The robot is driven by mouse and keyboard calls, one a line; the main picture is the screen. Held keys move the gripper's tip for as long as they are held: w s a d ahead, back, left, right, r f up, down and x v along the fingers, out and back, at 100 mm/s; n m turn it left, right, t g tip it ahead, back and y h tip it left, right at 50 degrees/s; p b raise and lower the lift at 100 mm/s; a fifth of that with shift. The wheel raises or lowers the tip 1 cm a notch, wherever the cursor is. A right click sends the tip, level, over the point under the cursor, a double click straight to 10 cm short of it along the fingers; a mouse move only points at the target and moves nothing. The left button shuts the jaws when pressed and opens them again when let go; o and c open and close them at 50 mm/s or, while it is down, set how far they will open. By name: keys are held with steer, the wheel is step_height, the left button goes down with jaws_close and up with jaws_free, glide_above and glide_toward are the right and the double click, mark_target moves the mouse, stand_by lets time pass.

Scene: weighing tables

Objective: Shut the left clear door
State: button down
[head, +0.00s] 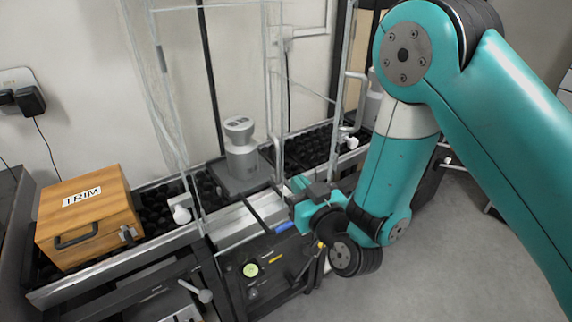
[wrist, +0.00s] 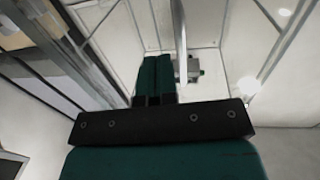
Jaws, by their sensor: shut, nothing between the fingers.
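The left clear door (head: 168,110) is a thin see-through panel with pale edges, left of the grey weight in the head view. It appears to stand open at an angle, though its clear edges are hard to follow. My gripper (head: 284,186) is low at the front of the enclosure, right of this door and apart from it. In the wrist view my gripper's two green fingers (wrist: 157,64) are together with nothing between them. Clear panels and metal bars surround them there, but I cannot tell which panel is the left door.
A grey weight (head: 241,152) stands on a grey plate (head: 225,179) behind the front edge. A wooden box marked TRIM (head: 88,215) sits at the left. A clear-panel frame with a handle (head: 353,105) stands at the right. Open floor (head: 420,270) lies at the lower right.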

steer(key=p+x, duration=0.4)
steer(key=x, duration=0.2)
steer(key=shift+w, duration=0.3)
steer(key=shift+a, duration=0.1)
